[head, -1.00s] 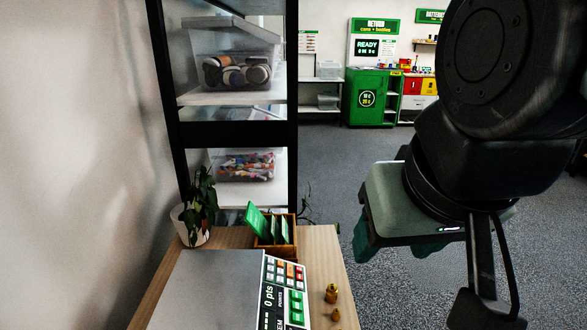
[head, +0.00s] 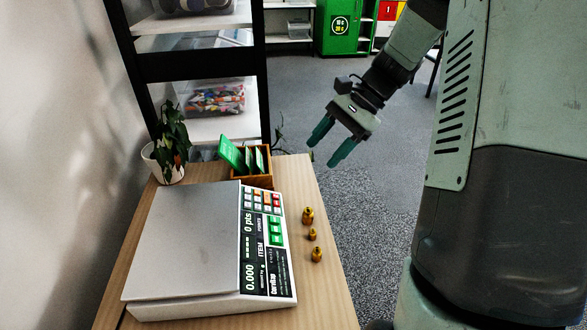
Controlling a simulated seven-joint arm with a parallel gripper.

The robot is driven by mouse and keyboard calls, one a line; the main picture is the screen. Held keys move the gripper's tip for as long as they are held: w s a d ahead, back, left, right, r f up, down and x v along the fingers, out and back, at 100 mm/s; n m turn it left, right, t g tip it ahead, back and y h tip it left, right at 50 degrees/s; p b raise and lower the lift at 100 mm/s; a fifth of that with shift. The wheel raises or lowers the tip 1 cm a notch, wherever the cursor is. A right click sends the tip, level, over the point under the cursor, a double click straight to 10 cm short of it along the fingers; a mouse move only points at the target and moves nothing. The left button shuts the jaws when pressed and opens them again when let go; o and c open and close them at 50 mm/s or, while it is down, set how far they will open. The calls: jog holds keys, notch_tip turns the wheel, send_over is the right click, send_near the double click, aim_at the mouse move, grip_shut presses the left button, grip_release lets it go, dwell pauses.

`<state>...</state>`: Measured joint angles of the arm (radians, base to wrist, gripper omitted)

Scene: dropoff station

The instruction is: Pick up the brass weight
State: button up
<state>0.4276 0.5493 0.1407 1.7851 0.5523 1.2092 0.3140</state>
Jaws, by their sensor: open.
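Three brass weights stand in a row on the wooden table, right of the scale. The far brass weight (head: 308,215) looks the largest, the middle brass weight (head: 312,234) is the smallest, and the near brass weight (head: 317,254) is between them in size. Which one the task means cannot be told. My gripper (head: 322,148) is open and empty, with green fingers pointing down and left. In the picture it is above the weights, near the table's far right corner, and apart from them.
A scale (head: 185,235) with a keypad and display fills most of the table (head: 328,285). A wooden box (head: 262,181) with green cards and a potted plant (head: 170,145) stand at the back. A black-framed shelf (head: 190,63) rises behind. The table's right edge is close to the weights.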

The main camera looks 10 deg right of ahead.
jog(key=w+d+f+m+t+y, duration=0.1)
jog(key=w+d+f+m+y, duration=0.15)
jog(key=f, duration=0.45)
jog(key=w+d+f+m+y, duration=0.1)
jog(key=d+f+m+y, duration=0.15)
jog(key=f, duration=0.45)
jog(key=m+t+y, duration=0.5)
jog(key=m+t, duration=0.1)
send_near(309, 210)
jog(key=x, duration=0.4)
jog(key=shift+s+a+r, duration=0.1)
jog(key=shift+s+a, duration=0.15)
jog(key=shift+s, duration=0.05)
jog(key=x, duration=0.5)
jog(key=shift+w+a+f, duration=0.25)
jog(key=shift+w, duration=0.2)
jog(key=shift+c, duration=0.5)
grip_shut()
